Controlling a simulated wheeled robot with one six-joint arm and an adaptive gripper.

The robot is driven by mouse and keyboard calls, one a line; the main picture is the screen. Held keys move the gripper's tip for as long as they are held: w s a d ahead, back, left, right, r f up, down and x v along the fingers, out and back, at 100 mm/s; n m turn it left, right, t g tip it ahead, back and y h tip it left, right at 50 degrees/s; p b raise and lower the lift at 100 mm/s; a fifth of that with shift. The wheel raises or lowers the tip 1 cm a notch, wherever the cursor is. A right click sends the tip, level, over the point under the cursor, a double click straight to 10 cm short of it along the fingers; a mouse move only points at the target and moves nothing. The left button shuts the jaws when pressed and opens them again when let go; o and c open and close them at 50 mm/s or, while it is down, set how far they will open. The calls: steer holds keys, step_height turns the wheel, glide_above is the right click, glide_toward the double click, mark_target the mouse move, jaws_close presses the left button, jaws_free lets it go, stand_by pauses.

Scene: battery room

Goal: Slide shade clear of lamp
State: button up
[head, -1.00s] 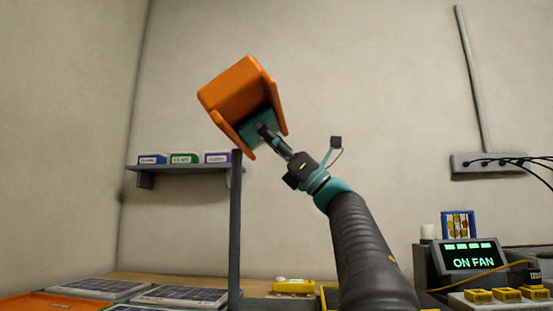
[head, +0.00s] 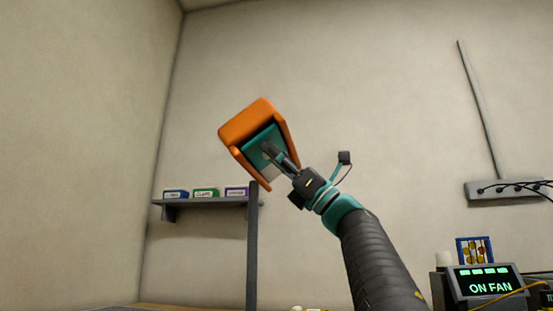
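The shade (head: 248,120) is an orange, box-like hood, tilted, with its open side facing down toward my arm. A teal panel (head: 259,145) shows inside it, with a paler part below; I cannot tell whether this is the lamp or part of the shade. My gripper (head: 268,152) reaches up from the lower right, its dark fingers inside the hood against the teal panel in the picture. The fingers overlap, so whether they grip it is unclear. A dark upright post (head: 252,245) ends just below the shade; whether they touch is unclear.
A wall shelf (head: 205,202) with several small labelled boxes is behind the post on the left. A display reading ON FAN (head: 487,285) stands at the lower right. A wall socket strip (head: 490,189) with cables is above it. The wall around the shade is bare.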

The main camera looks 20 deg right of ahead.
steer(key=shift+o, duration=0.9)
steer(key=shift+s, duration=0.1)
steer(key=shift+d+f, duration=0.1)
steer(key=shift+f, duration=0.05)
steer(key=v, duration=1.1)
steer(key=shift+s+d+f, duration=0.2)
steer(key=shift+f, duration=0.1)
